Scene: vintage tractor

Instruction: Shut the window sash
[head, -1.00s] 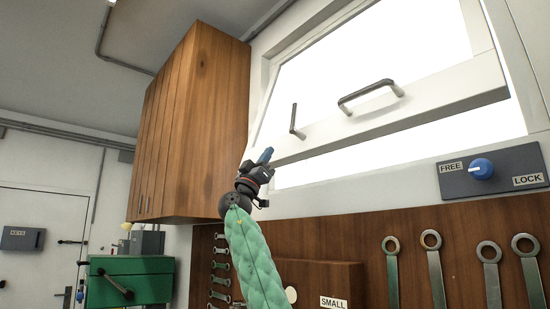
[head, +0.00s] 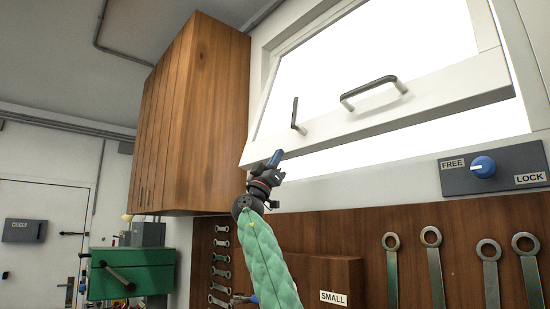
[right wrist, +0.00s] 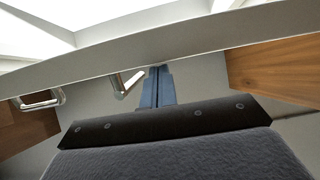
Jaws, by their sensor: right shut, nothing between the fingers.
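The window sash (head: 400,112) is a white frame around bright glass, tilted open with its lower edge standing out from the window frame. On its lower rail are a dark bar handle (head: 368,90) and a thin upright lever (head: 295,114). My right gripper (head: 274,158) is at the left part of the sash's bottom edge, its blue fingers shut and empty. In the right wrist view the shut fingers (right wrist: 157,82) point at the pale sash rail (right wrist: 190,38). I cannot tell whether they touch it. My left gripper is not in view.
A wooden cabinet (head: 195,120) hangs close left of the window. A grey panel with a blue FREE/LOCK knob (head: 483,166) is right below the window. A wooden board (head: 455,225) with several wrenches lies below. A green box (head: 132,274) stands lower left.

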